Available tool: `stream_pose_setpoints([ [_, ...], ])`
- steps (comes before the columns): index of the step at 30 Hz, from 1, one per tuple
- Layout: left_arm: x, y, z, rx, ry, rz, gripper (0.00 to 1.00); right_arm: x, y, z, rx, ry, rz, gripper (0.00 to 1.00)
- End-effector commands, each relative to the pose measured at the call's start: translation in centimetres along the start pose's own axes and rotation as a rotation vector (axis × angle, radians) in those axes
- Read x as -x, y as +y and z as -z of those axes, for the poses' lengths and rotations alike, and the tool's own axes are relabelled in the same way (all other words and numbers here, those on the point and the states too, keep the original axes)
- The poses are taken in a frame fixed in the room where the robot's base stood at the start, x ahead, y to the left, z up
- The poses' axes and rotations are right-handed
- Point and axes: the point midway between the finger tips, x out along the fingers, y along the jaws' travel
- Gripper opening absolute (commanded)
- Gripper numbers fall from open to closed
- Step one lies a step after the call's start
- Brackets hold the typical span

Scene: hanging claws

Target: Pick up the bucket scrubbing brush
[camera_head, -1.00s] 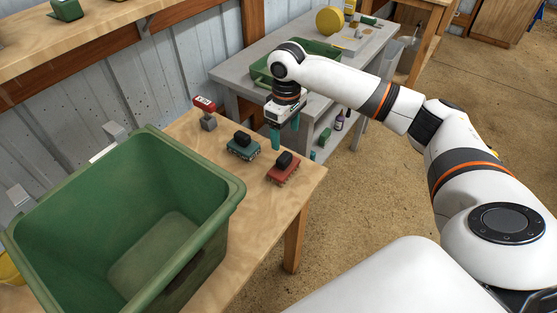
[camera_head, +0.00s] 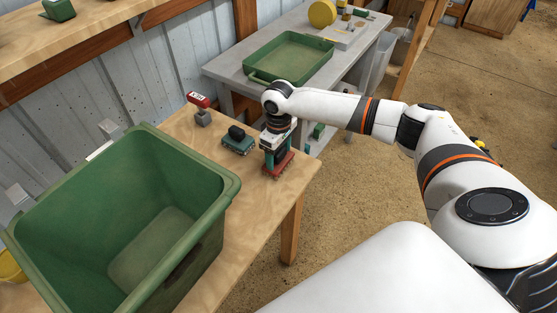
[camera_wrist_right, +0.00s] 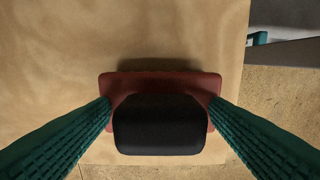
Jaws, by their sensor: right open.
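A scrubbing brush with a red base and black handle (camera_wrist_right: 160,125) stands on the wooden table near its right edge. Its red base (camera_head: 272,171) shows in the head view under my right gripper (camera_head: 277,156). My right gripper is open and points down, with its teal fingers on either side of the black handle. In the right wrist view the fingertips are close to the red base; I cannot tell whether they touch it. A second brush with a teal base and black handle (camera_head: 237,141) stands just to the left. My left gripper is out of view.
A large green bin (camera_head: 180,160) stands on the left of the wooden table (camera_head: 255,215). A small red-topped item (camera_head: 200,109) is behind the brushes. A grey bench (camera_head: 225,68) with a green tray (camera_head: 290,57) is behind.

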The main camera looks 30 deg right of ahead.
Motion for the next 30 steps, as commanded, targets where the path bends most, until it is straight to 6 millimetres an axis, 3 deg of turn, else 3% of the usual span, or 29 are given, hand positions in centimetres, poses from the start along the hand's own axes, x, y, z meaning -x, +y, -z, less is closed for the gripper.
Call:
stream_pose_setpoints([
  [2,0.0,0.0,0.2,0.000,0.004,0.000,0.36,0.0,0.0,0.0,0.000,0.000,0.000,0.64],
  [10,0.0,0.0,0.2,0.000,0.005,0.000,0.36,0.0,0.0,0.0,0.000,0.000,0.000,0.20],
  [20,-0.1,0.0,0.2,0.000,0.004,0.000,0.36,0.9,0.0,-0.1,0.000,-0.003,0.000,0.19],
  [30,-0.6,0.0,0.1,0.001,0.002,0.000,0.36,7.4,-0.1,-0.1,0.000,-0.004,0.001,0.19],
])
